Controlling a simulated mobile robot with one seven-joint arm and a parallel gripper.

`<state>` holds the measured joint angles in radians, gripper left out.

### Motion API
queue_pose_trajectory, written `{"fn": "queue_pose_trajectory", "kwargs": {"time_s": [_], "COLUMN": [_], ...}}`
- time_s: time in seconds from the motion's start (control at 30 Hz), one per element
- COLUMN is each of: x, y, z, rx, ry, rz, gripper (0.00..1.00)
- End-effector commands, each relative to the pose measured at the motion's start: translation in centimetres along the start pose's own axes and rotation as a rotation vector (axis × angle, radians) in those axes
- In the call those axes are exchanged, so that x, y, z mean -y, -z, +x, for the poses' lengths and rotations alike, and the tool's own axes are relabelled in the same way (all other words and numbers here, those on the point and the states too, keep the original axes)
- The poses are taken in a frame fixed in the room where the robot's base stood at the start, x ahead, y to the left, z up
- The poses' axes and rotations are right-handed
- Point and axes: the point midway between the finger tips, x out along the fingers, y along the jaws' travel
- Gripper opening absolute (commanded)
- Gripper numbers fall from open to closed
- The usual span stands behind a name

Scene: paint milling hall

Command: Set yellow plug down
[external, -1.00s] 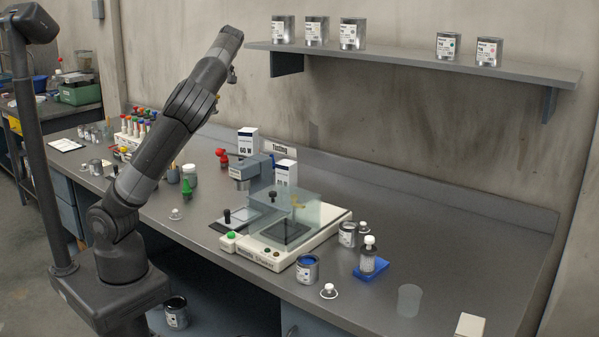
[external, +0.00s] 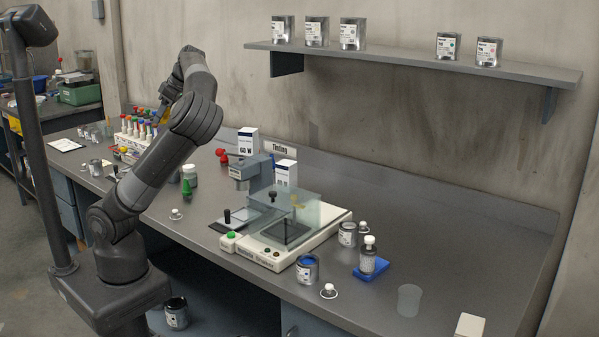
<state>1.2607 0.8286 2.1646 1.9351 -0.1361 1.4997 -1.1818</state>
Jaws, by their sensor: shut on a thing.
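The yellow plug (external: 163,114) shows as a small yellow patch below my wrist, in front of the wall at the left. My gripper (external: 165,103) is shut on it, above the right end of the rack area. The fingers are small and partly hidden by my arm, so their grip on the plug is unclear in detail. I cannot tell whether the plug touches anything beneath it.
A white rack (external: 122,139) of bottles with coloured caps stands near my gripper. The bench's right part (external: 465,235) is mostly clear.

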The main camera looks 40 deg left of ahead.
Motion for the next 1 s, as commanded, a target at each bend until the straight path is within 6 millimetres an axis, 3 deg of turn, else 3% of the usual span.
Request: {"fn": "queue_pose_trajectory", "kwargs": {"time_s": [0.2, 0.3, 0.43, 0.6, 1.0], "x": [0.2, 0.1, 0.0, -0.5, -3.6], "y": [-5.2, -7.1, -8.6, -8.9, -6.2], "z": [8.1, 11.2, 13.5, 15.4, 21.7], "rx": [0.0, 0.0, 0.0, 0.001, 0.002], "ry": [0.006, 0.004, 0.001, 0.001, 0.002], "rz": [0.005, 0.003, 0.001, -0.001, -0.004], "gripper": [0.22, 0.22, 0.22, 0.22, 0.22]}}
